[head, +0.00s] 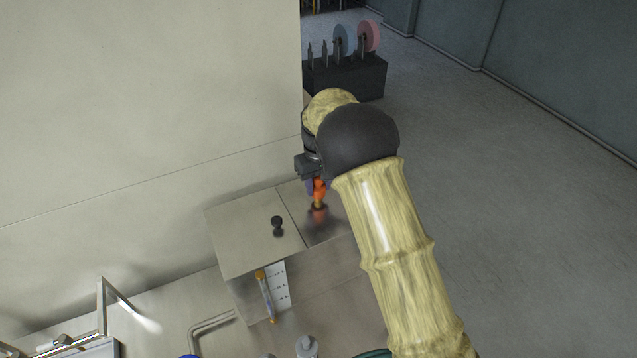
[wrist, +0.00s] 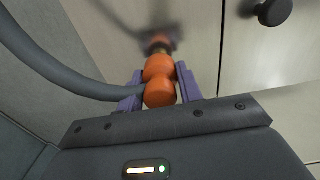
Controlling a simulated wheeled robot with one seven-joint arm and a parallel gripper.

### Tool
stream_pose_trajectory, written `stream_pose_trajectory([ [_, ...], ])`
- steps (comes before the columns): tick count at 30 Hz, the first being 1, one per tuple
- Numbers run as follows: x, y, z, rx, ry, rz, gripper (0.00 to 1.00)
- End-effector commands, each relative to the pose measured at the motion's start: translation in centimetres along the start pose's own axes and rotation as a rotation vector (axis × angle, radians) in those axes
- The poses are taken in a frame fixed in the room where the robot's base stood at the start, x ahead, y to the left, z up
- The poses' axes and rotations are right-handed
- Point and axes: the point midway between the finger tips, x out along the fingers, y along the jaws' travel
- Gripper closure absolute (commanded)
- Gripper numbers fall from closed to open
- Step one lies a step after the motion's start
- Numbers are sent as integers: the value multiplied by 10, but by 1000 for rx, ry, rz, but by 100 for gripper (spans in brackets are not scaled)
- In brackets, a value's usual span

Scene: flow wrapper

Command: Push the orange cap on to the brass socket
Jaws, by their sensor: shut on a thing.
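The orange cap (wrist: 159,92) has two rounded lobes and sits between the purple fingers of my gripper (wrist: 160,88), which is shut on it. A grey hose (wrist: 85,84) runs in from the left and meets the cap's near end. The brass socket (wrist: 161,50) shows as a small dark-gold piece just beyond the cap's far end, against a shiny panel. In the head view the cap (head: 319,187) is below my gripper (head: 316,184), with the socket (head: 317,204) directly under it. Whether cap and socket touch, or how far they overlap, I cannot tell.
A metal cabinet (head: 245,237) with a black knob (head: 277,224) stands beside the socket; the knob (wrist: 272,11) is also at the wrist view's upper right. An orange-capped tube (head: 266,295) is on its front. A dark rack (head: 345,76) stands behind. Open floor lies right.

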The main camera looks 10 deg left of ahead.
Motion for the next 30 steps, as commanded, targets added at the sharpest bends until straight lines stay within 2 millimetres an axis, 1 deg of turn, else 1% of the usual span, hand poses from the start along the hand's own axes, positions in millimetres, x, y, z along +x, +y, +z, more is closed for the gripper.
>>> stream_pose_trajectory([
  [28, 0, 1, 0, 0, 1, 1, 89],
  [29, 0, 1, 0, 0, 0, 1, 62],
  [30, 0, 1, 0, 0, 1, 1, 54],
])
